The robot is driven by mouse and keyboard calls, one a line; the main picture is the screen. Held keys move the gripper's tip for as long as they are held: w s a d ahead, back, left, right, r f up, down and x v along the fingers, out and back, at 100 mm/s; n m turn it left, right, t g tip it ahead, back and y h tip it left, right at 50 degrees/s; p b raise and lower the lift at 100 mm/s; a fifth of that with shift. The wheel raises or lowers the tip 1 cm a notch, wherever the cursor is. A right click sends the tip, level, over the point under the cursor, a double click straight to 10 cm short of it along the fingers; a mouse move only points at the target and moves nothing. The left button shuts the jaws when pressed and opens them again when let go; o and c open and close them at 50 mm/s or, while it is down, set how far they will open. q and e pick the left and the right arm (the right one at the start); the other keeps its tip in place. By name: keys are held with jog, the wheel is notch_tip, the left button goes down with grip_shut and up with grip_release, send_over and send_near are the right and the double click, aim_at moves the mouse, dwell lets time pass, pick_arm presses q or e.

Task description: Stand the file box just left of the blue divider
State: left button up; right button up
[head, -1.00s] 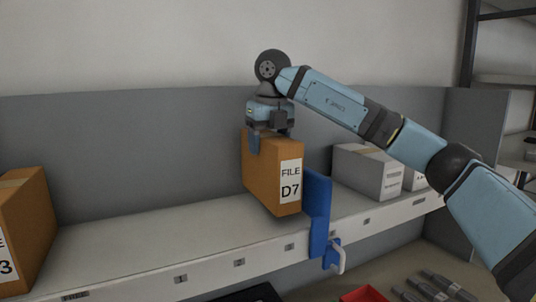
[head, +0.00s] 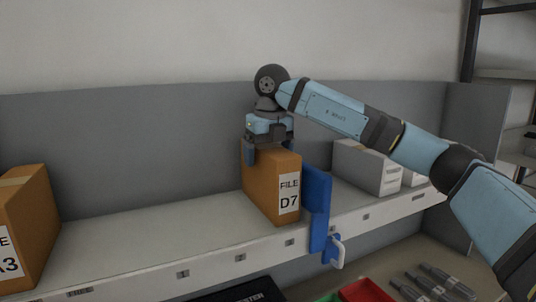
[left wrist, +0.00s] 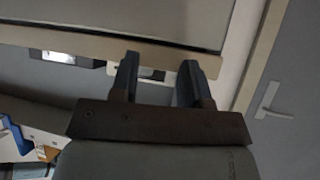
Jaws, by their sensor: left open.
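The orange file box (head: 272,190), labelled "FILE D7", stands upright on the shelf just left of the blue divider (head: 317,210). Only a narrow gap, if any, shows between them. My right gripper (head: 268,150) is over the top of the box, pointing down. Its left finger is beside the box's upper left edge and the jaws look spread; the other finger is partly hidden. My left gripper (left wrist: 154,80) shows only in the left wrist view. It is open with nothing between its fingers, away from the box.
Another orange file box (head: 28,225) stands at the far left of the shelf (head: 150,225). White boxes (head: 365,168) stand right of the divider. The shelf between the two orange boxes is clear. A red bin (head: 365,291) lies below the shelf.

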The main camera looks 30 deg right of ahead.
jog(key=shift+r, duration=0.5)
notch_tip(320, 180, up, 11)
jog(key=s+b, duration=0.1)
jog(key=shift+s+r, duration=0.2)
jog(key=shift+s, duration=0.05)
